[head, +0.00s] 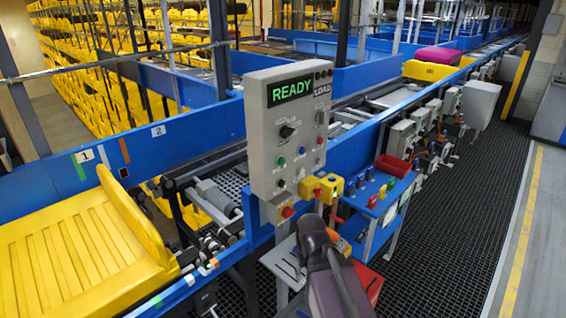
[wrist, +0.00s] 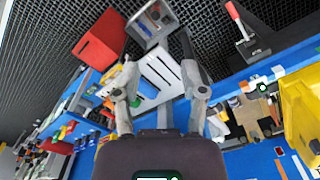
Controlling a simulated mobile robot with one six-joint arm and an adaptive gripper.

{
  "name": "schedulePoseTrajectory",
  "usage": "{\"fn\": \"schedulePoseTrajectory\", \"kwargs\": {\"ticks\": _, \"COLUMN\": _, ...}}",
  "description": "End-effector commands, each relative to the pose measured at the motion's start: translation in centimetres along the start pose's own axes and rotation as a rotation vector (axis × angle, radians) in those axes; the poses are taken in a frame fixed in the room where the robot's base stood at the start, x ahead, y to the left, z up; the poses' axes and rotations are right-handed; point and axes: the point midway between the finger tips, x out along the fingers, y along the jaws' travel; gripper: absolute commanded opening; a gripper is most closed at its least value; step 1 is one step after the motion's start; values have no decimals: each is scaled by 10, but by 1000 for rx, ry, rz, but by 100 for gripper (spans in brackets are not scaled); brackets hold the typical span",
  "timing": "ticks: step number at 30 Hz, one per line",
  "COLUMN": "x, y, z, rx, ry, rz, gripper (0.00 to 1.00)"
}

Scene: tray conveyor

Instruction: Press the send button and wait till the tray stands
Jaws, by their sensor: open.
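A grey control panel (head: 262,140) stands beside the conveyor, with a screen (head: 291,92) reading READY in green and a LOAD label at its right. Below the screen are a dark knob, a green button (head: 281,162), a blue button (head: 302,150) and other small buttons; I cannot read which one is send. A yellow slatted tray (head: 70,262) sits on the conveyor at the left, near the marks 1 and 2. My gripper (wrist: 160,88) is open and empty in the wrist view, its two fingers apart. In the head view my dark wrist is below the panel and hides the fingers.
Blue conveyor rails run into the distance. Dark grating floor (head: 450,215) lies clear at the right.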

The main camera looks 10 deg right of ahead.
Motion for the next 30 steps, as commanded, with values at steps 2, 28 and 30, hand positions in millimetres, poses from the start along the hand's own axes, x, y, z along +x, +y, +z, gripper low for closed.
{"fn": "schedulePoseTrajectory", "kwargs": {"ticks": 2, "x": 0, "y": 0, "z": 0, "rx": 0, "ry": 0, "rz": 0, "gripper": 30}}
{"fn": "schedulePoseTrajectory", "kwargs": {"ticks": 28, "x": 0, "y": 0, "z": 0, "rx": 0, "ry": 0, "rz": 0, "gripper": 0}}
{"fn": "schedulePoseTrajectory", "kwargs": {"ticks": 30, "x": 0, "y": 0, "z": 0, "rx": 0, "ry": 0, "rz": 0, "gripper": 0}}
